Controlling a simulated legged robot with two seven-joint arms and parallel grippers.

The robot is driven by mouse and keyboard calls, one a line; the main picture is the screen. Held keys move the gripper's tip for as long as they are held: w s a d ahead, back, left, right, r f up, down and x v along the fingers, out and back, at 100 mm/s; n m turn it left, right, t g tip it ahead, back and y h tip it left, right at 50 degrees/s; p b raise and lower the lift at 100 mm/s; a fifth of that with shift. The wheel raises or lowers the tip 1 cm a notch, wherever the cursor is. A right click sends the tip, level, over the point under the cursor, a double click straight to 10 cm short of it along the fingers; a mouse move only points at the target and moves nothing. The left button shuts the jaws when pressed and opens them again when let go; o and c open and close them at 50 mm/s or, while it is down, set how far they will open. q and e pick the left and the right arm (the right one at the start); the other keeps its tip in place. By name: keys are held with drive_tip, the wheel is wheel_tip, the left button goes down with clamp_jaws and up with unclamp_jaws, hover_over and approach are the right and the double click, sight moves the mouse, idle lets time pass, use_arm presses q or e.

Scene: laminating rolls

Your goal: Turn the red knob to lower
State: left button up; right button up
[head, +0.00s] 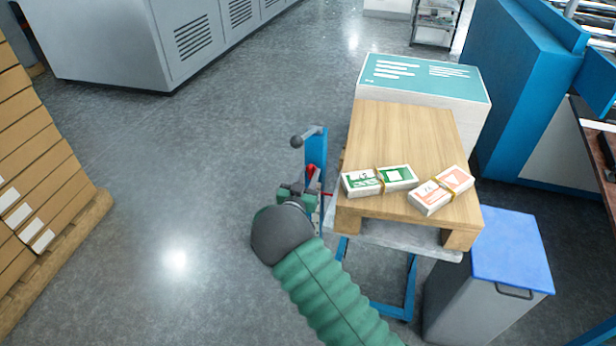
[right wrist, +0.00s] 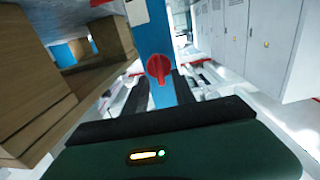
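The red knob (head: 311,172) sits on a blue post (head: 317,150) at the left side of a wooden-topped lift table. In the right wrist view the red knob (right wrist: 159,68) is straight ahead on the blue post (right wrist: 151,35). My right gripper (head: 308,185) is just in front of the post. In the right wrist view its two dark fingers (right wrist: 159,88) stand apart, with the post's lower part showing between them. The fingertips are near the knob; I cannot tell whether they touch it. My left gripper is out of view.
Two banded bundles, one green (head: 379,180) and one orange (head: 441,190), lie on the wooden pallet (head: 405,130). A white-and-teal stack (head: 425,80) stands behind. A blue-lidded bin (head: 510,250) is at the right. Stacked boxes (head: 35,165) stand at the left. The floor between is clear.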

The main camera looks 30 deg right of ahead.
drive_tip(key=shift+w+d, duration=0.1)
drive_tip(key=shift+d, duration=0.15)
drive_tip(key=shift+a+r, duration=0.15)
drive_tip(key=shift+a, duration=0.2)
drive_tip(key=shift+c, duration=1.9)
clamp_jaws()
